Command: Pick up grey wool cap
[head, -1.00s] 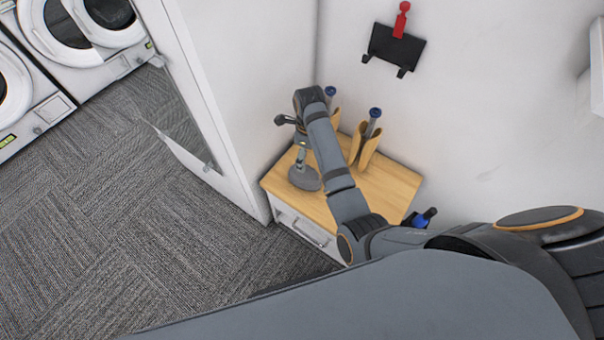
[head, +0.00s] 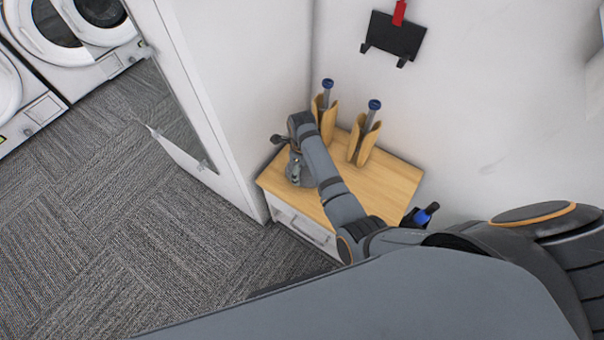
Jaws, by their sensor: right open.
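The grey wool cap (head: 305,181) lies on the wooden top of a small cabinet (head: 388,190), near its left edge. My right gripper (head: 295,173) is at the end of the arm that comes in from the right. It points down at the cap and covers much of it. The gripper is open. Whether its fingers touch the cap is hard to tell at this size. My left gripper is not in view.
Two tan holders with blue-topped items (head: 326,110) (head: 366,138) stand at the back of the cabinet. A blue-and-black object (head: 424,214) is at its right. A black wall holder (head: 394,38) hangs above. A white partition (head: 215,90) rises at left; carpet is clear.

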